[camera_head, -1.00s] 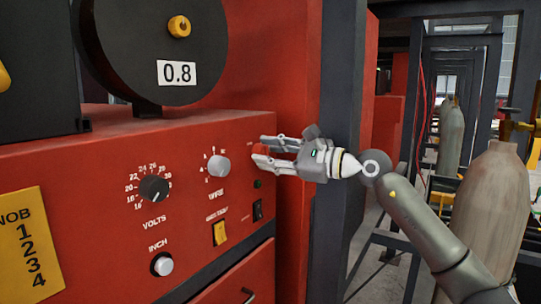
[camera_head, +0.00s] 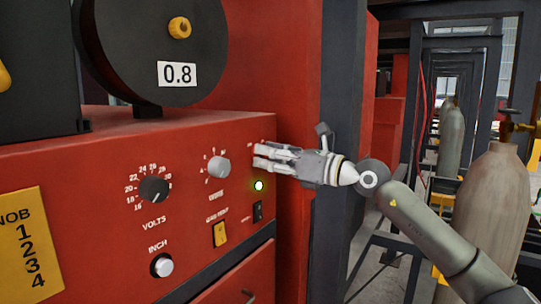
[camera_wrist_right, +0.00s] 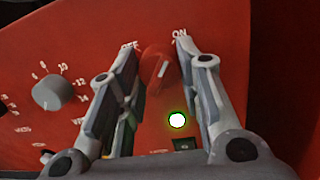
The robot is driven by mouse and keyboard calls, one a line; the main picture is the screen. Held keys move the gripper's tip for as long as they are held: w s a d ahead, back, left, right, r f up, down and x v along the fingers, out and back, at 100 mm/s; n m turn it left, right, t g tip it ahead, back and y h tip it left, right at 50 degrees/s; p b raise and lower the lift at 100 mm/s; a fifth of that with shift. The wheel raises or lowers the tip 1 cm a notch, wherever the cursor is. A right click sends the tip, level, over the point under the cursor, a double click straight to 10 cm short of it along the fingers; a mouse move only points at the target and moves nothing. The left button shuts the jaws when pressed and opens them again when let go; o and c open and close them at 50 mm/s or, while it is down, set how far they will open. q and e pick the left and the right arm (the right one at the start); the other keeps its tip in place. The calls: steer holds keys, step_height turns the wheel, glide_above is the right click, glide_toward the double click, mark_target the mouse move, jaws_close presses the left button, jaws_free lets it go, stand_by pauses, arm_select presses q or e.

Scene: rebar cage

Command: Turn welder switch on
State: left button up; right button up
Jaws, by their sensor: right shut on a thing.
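The welder (camera_head: 110,215) is a red box with a control panel that fills the left of the head view. Its switch is a red rotary knob (camera_wrist_right: 157,66) between the labels OFF and ON, seen in the right wrist view. The knob's white pointer leans toward ON. My right gripper (camera_head: 259,155) is at the panel's upper right, its fingers on either side of the knob (camera_wrist_right: 158,50) and shut on it. In the head view the fingers hide the knob. My left gripper is out of view.
The panel also holds a volts dial (camera_head: 154,190), a wire dial (camera_head: 219,167), a yellow rocker (camera_head: 220,234), a black rocker (camera_head: 257,212) and an inch button (camera_head: 162,265). A black spool (camera_head: 150,55) stands on top. Gas cylinders (camera_head: 485,205) stand at the right.

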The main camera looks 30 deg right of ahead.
steer(key=shift+m, duration=1)
steer(key=o, duration=1)
steer(key=shift+o, duration=0.2)
steer(key=v, duration=1.2)
